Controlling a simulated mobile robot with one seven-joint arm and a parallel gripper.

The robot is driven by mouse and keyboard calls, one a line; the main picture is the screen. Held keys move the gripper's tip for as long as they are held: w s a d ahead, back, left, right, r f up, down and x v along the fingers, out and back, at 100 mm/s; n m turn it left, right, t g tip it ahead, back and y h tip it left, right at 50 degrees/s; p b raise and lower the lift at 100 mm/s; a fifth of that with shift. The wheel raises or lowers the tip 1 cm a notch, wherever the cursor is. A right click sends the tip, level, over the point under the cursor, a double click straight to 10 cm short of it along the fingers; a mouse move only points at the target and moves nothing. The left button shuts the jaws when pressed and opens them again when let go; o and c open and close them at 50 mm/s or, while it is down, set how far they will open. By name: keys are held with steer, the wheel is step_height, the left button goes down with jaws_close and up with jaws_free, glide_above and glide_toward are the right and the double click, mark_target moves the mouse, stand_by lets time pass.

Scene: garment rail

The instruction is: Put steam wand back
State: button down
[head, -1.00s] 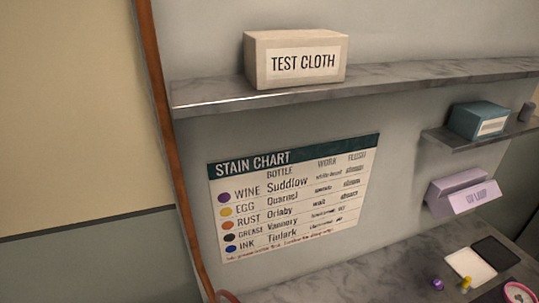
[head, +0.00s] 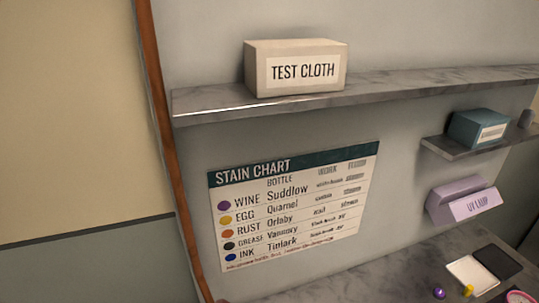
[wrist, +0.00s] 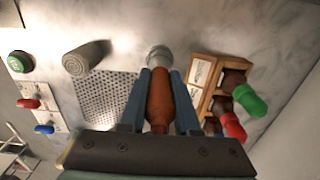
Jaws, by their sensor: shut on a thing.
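In the wrist view my gripper (wrist: 163,76) is shut on a brown-orange handle-like thing with a pale grey rounded end, which looks like the steam wand (wrist: 159,103). The wand lies lengthwise between the two blue-grey fingers, its grey end pointing away from my wrist. Its near end is hidden by the gripper body. Below it is a grey marbled counter (wrist: 125,50); I cannot tell whether the wand touches it. No holder for the wand can be made out. The head view shows neither my gripper nor the wand.
A wooden rack (wrist: 204,72) with capped bottles stands right of the wand. A perforated plate (wrist: 108,97) and a grey roll (wrist: 87,58) are left. In the head view, a test cloth box (head: 296,68) sits on a shelf above the stain chart (head: 292,205).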

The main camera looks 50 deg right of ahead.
steer(key=shift+f, duration=0.25)
steer(key=shift+f+b, duration=0.35)
steer(key=shift+b, duration=0.05)
steer(key=shift+f, duration=0.25)
stand_by(0.5)
steer(key=shift+c, duration=1.2)
jaws_free()
steer(key=shift+r+p, duration=3.65)
steer(key=shift+r, duration=0.15)
